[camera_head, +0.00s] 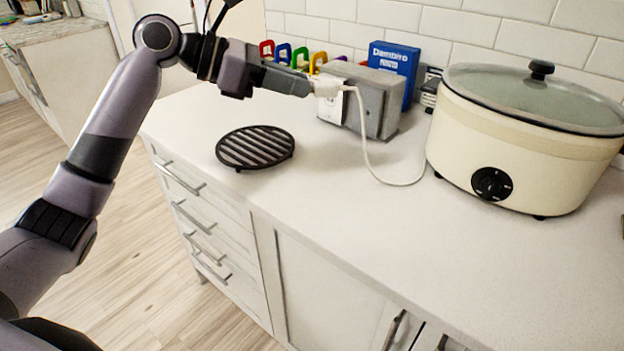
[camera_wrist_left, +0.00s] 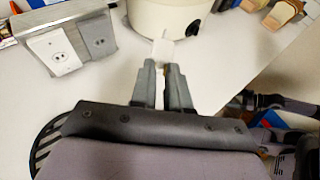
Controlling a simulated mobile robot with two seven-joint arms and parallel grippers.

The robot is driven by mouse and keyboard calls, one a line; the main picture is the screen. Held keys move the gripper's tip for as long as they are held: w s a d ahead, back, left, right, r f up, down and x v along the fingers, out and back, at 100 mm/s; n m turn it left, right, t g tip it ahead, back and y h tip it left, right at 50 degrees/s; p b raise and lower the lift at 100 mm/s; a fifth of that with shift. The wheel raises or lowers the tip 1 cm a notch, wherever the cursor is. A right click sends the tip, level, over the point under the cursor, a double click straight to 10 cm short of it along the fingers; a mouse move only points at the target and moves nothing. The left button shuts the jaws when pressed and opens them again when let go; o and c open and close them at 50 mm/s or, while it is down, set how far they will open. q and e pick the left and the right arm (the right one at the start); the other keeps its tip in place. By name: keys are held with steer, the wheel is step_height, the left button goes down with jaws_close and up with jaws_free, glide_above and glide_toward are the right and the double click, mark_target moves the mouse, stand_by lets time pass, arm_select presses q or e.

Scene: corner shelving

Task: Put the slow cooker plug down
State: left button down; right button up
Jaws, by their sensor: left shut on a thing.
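My left gripper (camera_head: 306,86) is shut on the white slow cooker plug (camera_head: 327,87). In the left wrist view the plug (camera_wrist_left: 164,50) shows between the fingertips (camera_wrist_left: 162,72), apart from the outlet box (camera_wrist_left: 65,42) at the left. In the head view the plug overlaps the grey outlet box (camera_head: 378,103). A white cord (camera_head: 366,150) runs from the plug down to the counter and toward the slow cooker. The cream slow cooker (camera_head: 525,140) with a glass lid stands at the right. My right gripper is not seen in the head view.
A round black trivet (camera_head: 255,147) lies on the white counter (camera_head: 330,215) near its left front. A blue box (camera_head: 394,62) and several coloured handles (camera_head: 284,54) stand against the tiled wall. The counter between trivet and cooker is clear except for the cord.

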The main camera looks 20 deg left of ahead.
arm_select(q)
steer(key=b, duration=0.1)
glide_above(294, 189)
step_height(294, 189, down, 13)
steer(key=shift+r, duration=0.1)
step_height(294, 189, down, 5)
steer(key=shift+f+b, duration=0.1)
steer(key=shift+b, duration=0.5)
steer(key=shift+f, duration=0.15)
steer(key=shift+f+p, duration=0.15)
steer(key=shift+p, duration=0.2)
steer(key=c, duration=1.5)
jaws_free()
steer(key=shift+f, duration=0.1)
steer(key=o, duration=0.4)
